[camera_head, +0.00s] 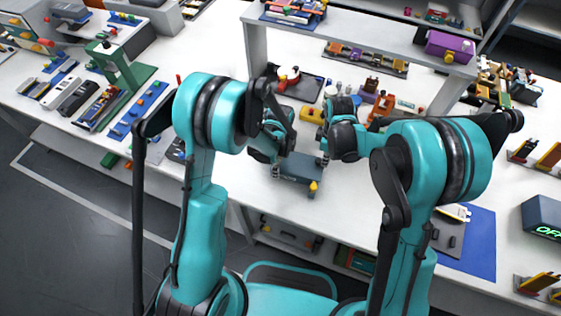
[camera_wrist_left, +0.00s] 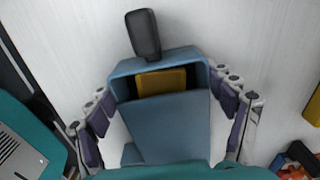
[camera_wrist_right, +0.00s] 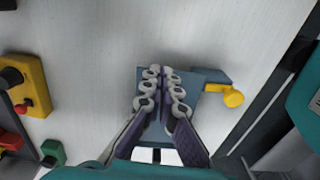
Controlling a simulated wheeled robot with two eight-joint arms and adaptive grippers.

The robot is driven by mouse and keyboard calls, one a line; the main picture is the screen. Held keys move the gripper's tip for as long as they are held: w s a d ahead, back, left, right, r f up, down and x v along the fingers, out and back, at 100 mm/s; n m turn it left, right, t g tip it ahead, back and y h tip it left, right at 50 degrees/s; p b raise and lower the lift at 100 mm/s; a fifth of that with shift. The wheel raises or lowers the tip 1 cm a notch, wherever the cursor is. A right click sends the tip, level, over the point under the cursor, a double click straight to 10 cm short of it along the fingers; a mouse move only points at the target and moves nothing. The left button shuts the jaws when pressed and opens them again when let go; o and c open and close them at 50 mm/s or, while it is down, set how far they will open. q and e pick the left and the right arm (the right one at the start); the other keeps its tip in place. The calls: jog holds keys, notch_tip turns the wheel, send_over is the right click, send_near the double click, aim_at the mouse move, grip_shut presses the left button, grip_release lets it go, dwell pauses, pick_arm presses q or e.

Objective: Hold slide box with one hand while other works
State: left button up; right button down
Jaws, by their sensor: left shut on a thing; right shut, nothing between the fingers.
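The slide box (camera_head: 300,168) is a small blue-grey box on the white table between my arms. In the left wrist view the slide box (camera_wrist_left: 168,125) shows an open end with a yellow piece (camera_wrist_left: 162,82) inside. My left gripper (camera_wrist_left: 163,90) has its fingers on both sides of the box and is shut on it. My right gripper (camera_wrist_right: 164,75) is shut and empty, with its fingertips over the box in the right wrist view. A yellow knob (camera_wrist_right: 233,98) sticks out at the box's side. My fingers hide part of the box.
A white raised shelf (camera_head: 365,42) stands behind the work area. Yellow and orange fixtures (camera_head: 312,115) sit just behind the box. A blue mat (camera_head: 475,245) lies at the right, near a dark box with a green display (camera_head: 543,217). Several tools and parts crowd the left side.

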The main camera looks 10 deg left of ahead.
jog(key=shift+w+a, duration=0.1)
jog(key=shift+a, duration=1.35)
jog(key=shift+d+r, duration=0.3)
jog(key=shift+r, duration=0.7)
jog(key=shift+d+r, duration=0.25)
jog(key=shift+r, duration=0.75)
jog(key=shift+d+r, duration=0.3)
jog(key=shift+r, duration=0.7)
